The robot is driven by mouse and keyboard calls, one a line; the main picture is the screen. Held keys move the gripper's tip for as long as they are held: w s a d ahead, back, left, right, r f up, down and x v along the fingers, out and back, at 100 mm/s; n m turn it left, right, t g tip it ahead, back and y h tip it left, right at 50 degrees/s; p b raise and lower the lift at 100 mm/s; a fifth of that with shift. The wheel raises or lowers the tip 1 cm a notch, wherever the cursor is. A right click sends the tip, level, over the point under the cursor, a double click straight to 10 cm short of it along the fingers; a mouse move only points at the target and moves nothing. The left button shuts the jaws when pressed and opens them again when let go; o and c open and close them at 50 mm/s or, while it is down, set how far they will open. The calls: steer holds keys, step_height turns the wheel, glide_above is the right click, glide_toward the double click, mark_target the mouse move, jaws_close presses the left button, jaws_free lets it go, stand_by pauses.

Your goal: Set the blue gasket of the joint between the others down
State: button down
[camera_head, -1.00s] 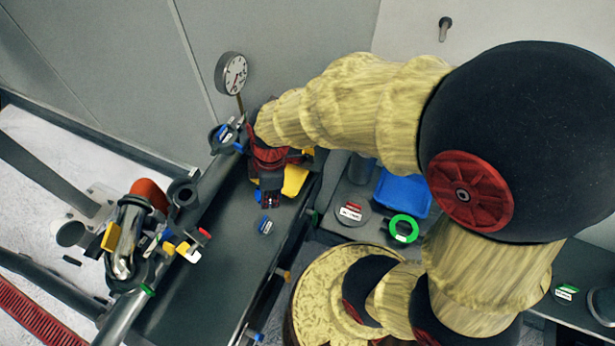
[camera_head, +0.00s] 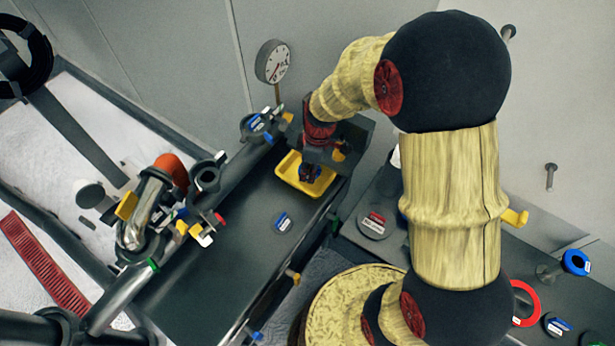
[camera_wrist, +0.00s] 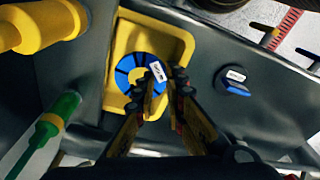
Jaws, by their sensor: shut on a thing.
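The blue gasket (camera_wrist: 128,68) is a ring with dark radial marks and a white label. It is in or just over the yellow tray (camera_wrist: 182,42); I cannot tell whether it touches the tray floor. My gripper (camera_wrist: 160,84) is shut on the label side of the ring. In the head view my gripper (camera_head: 309,177) points down into the yellow tray (camera_head: 281,167), and the gasket is mostly hidden by it. The open pipe joint (camera_head: 207,178) stands to the left, beside a bent metal pipe with an orange part.
A blue-and-white labelled piece (camera_head: 283,222) lies on the dark bench near the tray. A dial gauge (camera_head: 272,62) stands behind. A red ring (camera_head: 525,303) and another blue ring (camera_head: 576,262) are at the far right. A green-handled part (camera_wrist: 50,122) is close beside the tray.

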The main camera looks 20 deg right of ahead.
mark_target(306, 182)
steer(key=shift+w+d+f, duration=0.2)
steer(key=shift+w+f, duration=0.8)
steer(key=shift+f, duration=0.25)
steer(key=shift+w+f+b, duration=0.15)
steer(key=shift+f+b, duration=0.3)
steer(key=shift+f, duration=1.15)
steer(key=c, duration=2.3)
jaws_free()
steer(key=shift+f, duration=0.15)
steer(key=shift+o, duration=0.9)
